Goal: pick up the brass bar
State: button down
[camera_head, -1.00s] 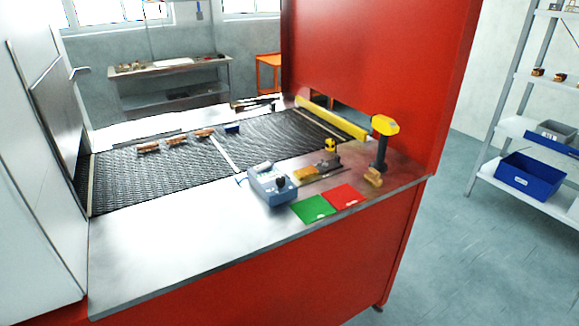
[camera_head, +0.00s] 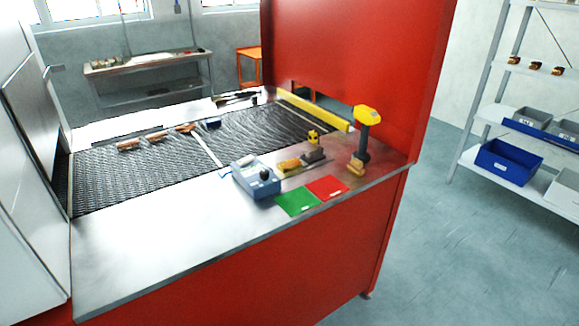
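Several small brownish-gold bars lie in a row on the black mesh belt, including a left bar (camera_head: 129,145), a middle bar (camera_head: 157,135) and a right bar (camera_head: 186,127). At this size I cannot tell which of them is the brass bar. A yellow-gold piece (camera_head: 289,164) also lies on the steel ledge in front of the belt. My gripper is not in view.
The mesh belt (camera_head: 115,180) ends at a steel ledge (camera_head: 150,255). On the ledge are a blue-grey device (camera_head: 256,180), green (camera_head: 297,202) and red (camera_head: 327,188) plates, and a yellow-topped upright tool (camera_head: 364,135). A red housing (camera_head: 355,50) stands behind.

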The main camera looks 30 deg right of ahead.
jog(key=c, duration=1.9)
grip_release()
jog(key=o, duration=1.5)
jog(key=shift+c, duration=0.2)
